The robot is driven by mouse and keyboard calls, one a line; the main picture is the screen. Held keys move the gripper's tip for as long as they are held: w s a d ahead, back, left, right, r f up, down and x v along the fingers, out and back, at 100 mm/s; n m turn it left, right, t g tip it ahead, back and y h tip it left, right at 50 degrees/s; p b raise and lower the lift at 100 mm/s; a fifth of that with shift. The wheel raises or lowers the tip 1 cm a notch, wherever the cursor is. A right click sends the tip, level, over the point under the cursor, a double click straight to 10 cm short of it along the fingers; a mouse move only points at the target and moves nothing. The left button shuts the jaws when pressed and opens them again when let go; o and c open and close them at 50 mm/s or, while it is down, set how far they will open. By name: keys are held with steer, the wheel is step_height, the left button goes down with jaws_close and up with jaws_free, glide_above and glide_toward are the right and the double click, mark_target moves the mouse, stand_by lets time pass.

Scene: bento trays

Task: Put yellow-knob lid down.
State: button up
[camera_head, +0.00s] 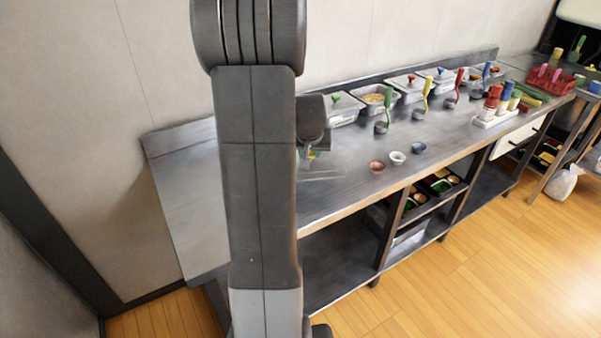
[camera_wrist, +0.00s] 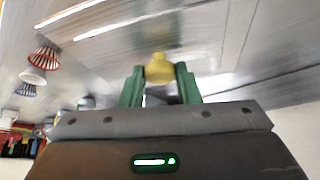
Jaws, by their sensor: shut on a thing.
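The yellow knob (camera_wrist: 159,68) of the lid sits between the green fingers of my gripper (camera_wrist: 158,86) in the wrist view. My gripper is shut on it. In the head view, the clear lid (camera_head: 324,174) shows as a faint see-through plate just right of my arm, over the left part of the steel counter (camera_head: 350,141). My gripper (camera_head: 309,155) is above it, small and partly hidden by my own arm. I cannot tell whether the lid touches the counter or hangs a little above it.
Behind are several pans, one open with yellow food (camera_head: 375,98), and upright ladles, one yellow-handled (camera_head: 426,93). Bare counter lies around the lid; its front edge is near.

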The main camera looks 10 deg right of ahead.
steer(key=shift+f, duration=3.2)
steer(key=shift+f, duration=0.15)
steer(key=o, duration=1)
steer(key=shift+o, duration=0.2)
steer(key=shift+r, duration=0.3)
steer(key=v, duration=1.1)
steer(key=shift+s+r, duration=0.3)
